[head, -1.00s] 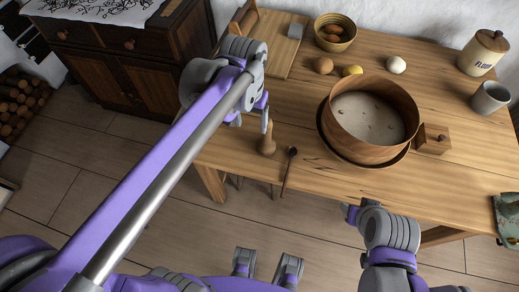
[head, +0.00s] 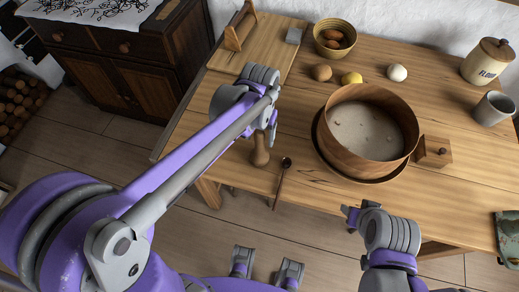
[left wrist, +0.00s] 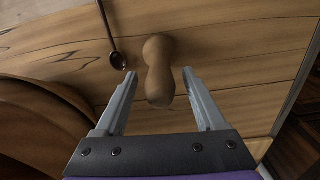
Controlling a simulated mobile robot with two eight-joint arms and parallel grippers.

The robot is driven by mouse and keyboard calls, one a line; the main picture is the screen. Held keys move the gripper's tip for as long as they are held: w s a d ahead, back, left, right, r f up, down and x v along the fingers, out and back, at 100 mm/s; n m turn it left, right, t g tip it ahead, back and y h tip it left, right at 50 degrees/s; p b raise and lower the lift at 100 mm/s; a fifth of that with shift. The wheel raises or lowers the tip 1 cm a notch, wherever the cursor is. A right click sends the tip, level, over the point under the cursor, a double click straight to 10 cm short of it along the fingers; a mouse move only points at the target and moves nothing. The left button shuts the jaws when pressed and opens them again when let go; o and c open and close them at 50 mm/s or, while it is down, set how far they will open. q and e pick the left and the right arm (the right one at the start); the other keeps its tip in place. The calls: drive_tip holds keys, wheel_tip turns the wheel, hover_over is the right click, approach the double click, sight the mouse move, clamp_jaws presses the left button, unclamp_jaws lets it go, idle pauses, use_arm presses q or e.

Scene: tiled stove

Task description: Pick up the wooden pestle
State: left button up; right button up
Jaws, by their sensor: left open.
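The wooden pestle (head: 261,152) stands on the table near its front edge, partly hidden by my left gripper in the head view. In the left wrist view the pestle (left wrist: 159,72) shows between the two fingers, with a gap on each side. My left gripper (head: 266,134) is open and empty, with its fingertips (left wrist: 159,74) at the pestle. My right gripper (head: 351,214) is low at the table's front edge, away from the pestle; its jaws are not clear.
A dark spoon (head: 281,180) lies just right of the pestle. A large round wooden sieve (head: 408,148) stands farther right, with a small wooden box (head: 432,152) beside it. Eggs, a lemon (head: 351,78) and a bowl (head: 335,38) are at the back.

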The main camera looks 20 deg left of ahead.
use_arm(q)
drive_tip(key=shift+f, duration=0.35)
clamp_jaws()
